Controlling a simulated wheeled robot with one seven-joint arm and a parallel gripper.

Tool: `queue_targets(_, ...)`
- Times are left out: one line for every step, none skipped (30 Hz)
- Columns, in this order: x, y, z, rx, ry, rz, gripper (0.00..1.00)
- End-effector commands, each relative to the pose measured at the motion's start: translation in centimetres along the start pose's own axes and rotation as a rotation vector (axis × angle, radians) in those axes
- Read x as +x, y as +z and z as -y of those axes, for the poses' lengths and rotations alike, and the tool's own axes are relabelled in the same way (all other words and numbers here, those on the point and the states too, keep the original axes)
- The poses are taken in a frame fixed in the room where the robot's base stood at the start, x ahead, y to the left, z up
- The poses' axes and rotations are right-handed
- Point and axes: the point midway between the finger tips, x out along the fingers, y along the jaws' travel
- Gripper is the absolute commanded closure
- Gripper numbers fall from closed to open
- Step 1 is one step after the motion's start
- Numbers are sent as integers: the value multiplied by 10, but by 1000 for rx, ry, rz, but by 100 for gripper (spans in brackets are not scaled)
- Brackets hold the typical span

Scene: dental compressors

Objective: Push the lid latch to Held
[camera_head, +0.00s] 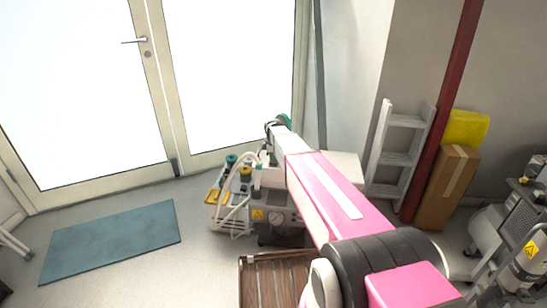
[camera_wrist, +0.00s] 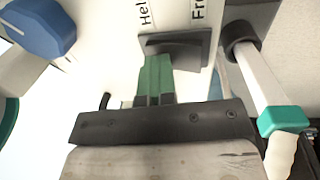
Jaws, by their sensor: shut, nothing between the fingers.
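The lid latch (camera_wrist: 178,48) shows in the wrist view as a dark grey block on a white panel, just below the printed labels, partly cut off, "Hel…" at its left and "Fr…" at its right. Which label it is set to I cannot tell. My gripper (camera_wrist: 154,72) has green fingers, shut and empty, with their tips at the latch's lower edge. Whether they touch it I cannot tell. In the head view my arm reaches over the compressor (camera_head: 232,212) and hides much of it, the latch included.
In the wrist view a blue knob (camera_wrist: 40,28) is at upper left, and a white bar with a teal collar (camera_wrist: 281,119) is close on the right. In the head view a brown slatted crate (camera_head: 262,261) stands in front of the compressor, a blue mat (camera_head: 110,240) at left, a ladder (camera_head: 396,158) at right.

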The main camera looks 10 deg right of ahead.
Motion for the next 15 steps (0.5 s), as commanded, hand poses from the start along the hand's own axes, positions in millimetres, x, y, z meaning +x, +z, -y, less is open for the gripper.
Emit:
queue_targets(1, 0, 2, 0, -3, 1, 100)
queue_targets(1, 0, 3, 0, -3, 1, 100)
queue_targets(0, 0, 4, 0, -4, 1, 100)
queue_targets(0, 0, 6, 0, -4, 1, 100)
queue_targets(-1, 0, 7, 0, -5, 1, 100)
queue_targets(-2, 0, 9, 0, -5, 1, 100)
queue_targets(-2, 0, 10, 0, -5, 1, 100)
queue_targets(-3, 0, 12, 0, -5, 1, 100)
queue_targets(-4, 1, 13, 0, -5, 1, 100)
queue_targets(-4, 1, 14, 0, -5, 1, 100)
queue_targets(-5, 0, 15, 0, -4, 1, 100)
queue_targets(-5, 0, 15, 0, -4, 1, 100)
queue_targets(-6, 0, 15, 0, -4, 1, 100)
queue_targets(-6, 0, 16, 0, -3, 1, 100)
queue_targets(-6, 0, 15, 0, -3, 1, 100)
